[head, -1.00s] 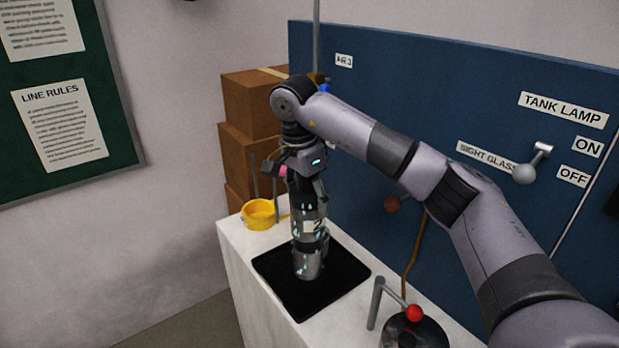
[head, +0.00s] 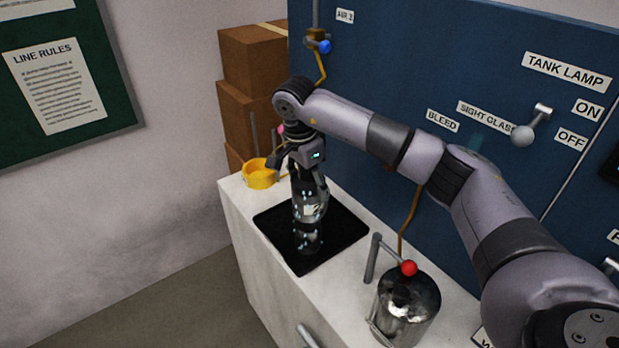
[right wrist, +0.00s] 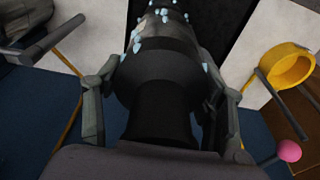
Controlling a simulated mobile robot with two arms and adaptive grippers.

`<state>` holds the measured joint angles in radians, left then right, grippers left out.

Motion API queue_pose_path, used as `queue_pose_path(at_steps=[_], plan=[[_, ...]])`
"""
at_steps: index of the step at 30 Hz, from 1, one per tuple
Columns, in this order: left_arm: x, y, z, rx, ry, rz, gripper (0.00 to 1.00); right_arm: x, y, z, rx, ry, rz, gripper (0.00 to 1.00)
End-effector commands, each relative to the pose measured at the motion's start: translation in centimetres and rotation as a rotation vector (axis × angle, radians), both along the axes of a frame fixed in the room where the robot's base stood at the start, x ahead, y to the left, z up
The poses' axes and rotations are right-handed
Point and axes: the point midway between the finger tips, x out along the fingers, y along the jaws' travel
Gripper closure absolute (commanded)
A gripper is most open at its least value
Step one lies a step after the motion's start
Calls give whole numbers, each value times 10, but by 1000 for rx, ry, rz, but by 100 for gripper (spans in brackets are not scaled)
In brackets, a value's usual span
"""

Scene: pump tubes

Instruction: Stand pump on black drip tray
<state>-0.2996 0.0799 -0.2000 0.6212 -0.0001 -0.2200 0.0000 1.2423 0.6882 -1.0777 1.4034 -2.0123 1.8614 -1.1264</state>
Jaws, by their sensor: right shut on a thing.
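The pump (head: 309,212) is a dark and shiny upright cylinder with a pale label. It stands or hangs over the middle of the black drip tray (head: 342,226), a flat square on the white counter. I cannot tell whether its base touches the tray. My right gripper (head: 308,186) is shut on the pump's upper part from above. In the right wrist view the fingers of my right gripper (right wrist: 160,110) flank the pump's dark upper body (right wrist: 162,72), which has pale blue droplets. Part of the tray (right wrist: 210,25) shows beyond it. My left gripper is out of view.
A yellow cup (head: 259,176) stands at the counter's far left, close to the tray. A metal jar (head: 407,305) with a red-knobbed lever stands right of the tray. The blue panel (head: 400,60) rises behind. Bare white counter (head: 250,260) borders the tray.

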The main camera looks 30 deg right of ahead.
Motion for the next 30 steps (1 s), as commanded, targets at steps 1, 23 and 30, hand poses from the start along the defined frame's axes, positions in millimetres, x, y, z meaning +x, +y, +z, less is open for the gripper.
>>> queue_pose_path(at_steps=[1,23,30], plan=[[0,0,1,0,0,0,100,2,0,5,2,-10,0,97],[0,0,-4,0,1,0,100,1,2,7,1,-3,0,16],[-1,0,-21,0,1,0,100,0,9,51,1,-7,2,16]])
